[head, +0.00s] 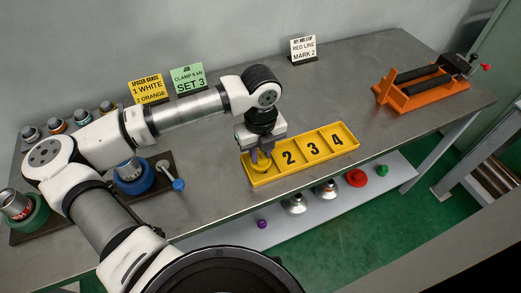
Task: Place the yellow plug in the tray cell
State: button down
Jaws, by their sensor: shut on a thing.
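The yellow tray (303,173) lies near the front edge of the metal bench. Its cells marked 2, 3 and 4 show and look empty. My gripper (260,160) points down at the tray's left end cell, with its fingers low in or just over it. It is shut on a small yellow thing (261,168), which looks like the yellow plug. The fingers and the like-coloured tray hide most of it. I cannot tell whether it touches the cell floor.
An orange vise (421,90) stands at the right. Sign cards (188,78) stand at the back. A shelf (340,196) below holds plugs and lamp-like items. The bench between tray and orange vise is clear.

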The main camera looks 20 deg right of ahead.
aim_at(261, 156)
jog(key=shift+f, duration=0.2)
jog(key=c, duration=1.2)
grip_release()
jog(key=shift+r, duration=0.1)
notch_tip(261, 156, up, 12)
jog(key=b, duration=0.1)
jog(key=shift+r+b, duration=0.15)
jog(key=shift+b, duration=0.2)
